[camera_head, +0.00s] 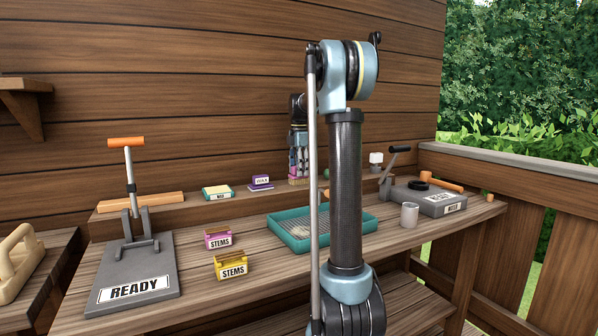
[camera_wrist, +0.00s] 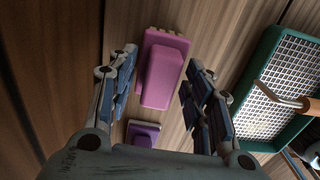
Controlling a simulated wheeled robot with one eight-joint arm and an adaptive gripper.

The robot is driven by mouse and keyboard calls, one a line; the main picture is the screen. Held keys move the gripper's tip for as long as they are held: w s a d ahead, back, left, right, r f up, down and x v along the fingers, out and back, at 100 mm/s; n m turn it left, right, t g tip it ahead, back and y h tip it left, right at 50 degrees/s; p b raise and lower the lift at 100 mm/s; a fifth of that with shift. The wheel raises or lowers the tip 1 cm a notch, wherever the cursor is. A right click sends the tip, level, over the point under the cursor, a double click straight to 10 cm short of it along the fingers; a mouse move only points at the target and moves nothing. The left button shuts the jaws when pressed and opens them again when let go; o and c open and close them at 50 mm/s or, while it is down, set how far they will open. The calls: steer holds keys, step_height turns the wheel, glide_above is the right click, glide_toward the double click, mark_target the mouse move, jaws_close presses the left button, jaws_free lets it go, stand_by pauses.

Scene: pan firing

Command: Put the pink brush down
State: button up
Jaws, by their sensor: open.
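The pink brush (camera_wrist: 163,75) lies between the two fingers of my gripper (camera_wrist: 160,100) in the wrist view, with a visible gap on each side. My gripper is open and its fingers do not appear to touch the brush. In the head view, my gripper (camera_head: 299,165) is low over the raised back shelf, left of my arm's column. A small pink part of the brush (camera_head: 298,181) shows beneath it, seemingly resting on the shelf. My fingers hide most of the brush there.
A purple wax box (camera_head: 261,183) stands left of the brush. A teal tray (camera_head: 290,237) with mesh lies in front. Pink (camera_head: 218,238) and yellow (camera_head: 231,266) STEMS boxes, a READY board (camera_head: 130,265) and a grey cup (camera_head: 409,216) stand on the bench.

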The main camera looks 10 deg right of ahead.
step_height(320, 180, up, 12)
stand_by(0.6)
